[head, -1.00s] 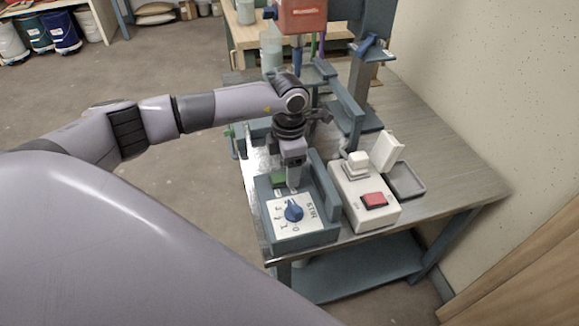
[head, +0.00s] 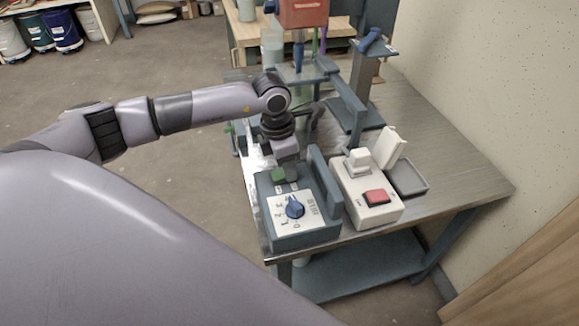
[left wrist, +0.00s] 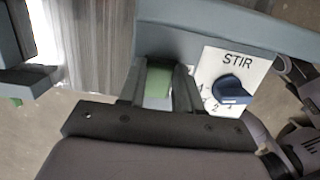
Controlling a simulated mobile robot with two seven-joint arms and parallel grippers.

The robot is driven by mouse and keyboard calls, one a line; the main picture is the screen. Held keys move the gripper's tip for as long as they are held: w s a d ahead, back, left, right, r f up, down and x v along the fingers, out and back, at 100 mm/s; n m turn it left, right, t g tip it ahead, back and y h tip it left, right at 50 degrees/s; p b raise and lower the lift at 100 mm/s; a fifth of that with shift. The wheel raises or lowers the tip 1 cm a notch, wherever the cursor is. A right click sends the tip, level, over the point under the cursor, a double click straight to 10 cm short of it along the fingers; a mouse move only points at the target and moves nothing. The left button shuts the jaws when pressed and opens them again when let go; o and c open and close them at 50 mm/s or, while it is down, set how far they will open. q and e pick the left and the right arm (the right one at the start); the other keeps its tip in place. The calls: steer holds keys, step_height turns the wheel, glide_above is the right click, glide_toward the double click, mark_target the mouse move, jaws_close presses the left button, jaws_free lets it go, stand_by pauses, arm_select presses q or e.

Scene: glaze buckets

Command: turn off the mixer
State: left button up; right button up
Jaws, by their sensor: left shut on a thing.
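The mixer has a red head (head: 303,14) at the top, with its shaft reaching down below. In front of it, on the metal table, sits a blue-grey control box (head: 310,235) with a white STIR plate and a blue dial (head: 295,207). The dial also shows in the left wrist view (left wrist: 231,90); I cannot tell its exact setting. Behind the dial is a green switch block (left wrist: 158,84), partly hidden by the fingers. My left gripper (head: 287,178) reaches down over the box, its fingers shut on the green block. My right gripper is not in view.
The box's raised side wall (head: 325,180) is close beside my left gripper. The table's right side is clear.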

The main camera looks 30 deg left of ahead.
mark_target(281, 174)
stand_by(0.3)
arm_select(q)
steer(key=o, duration=1)
steer(key=shift+o, duration=0.2)
steer(key=shift+r, duration=0.1)
steer(key=r, duration=0.4)
steer(key=s+a+r, duration=0.1)
steer(key=r, duration=0.2)
steer(key=shift+s+f, duration=0.1)
steer(key=shift+s, duration=0.05)
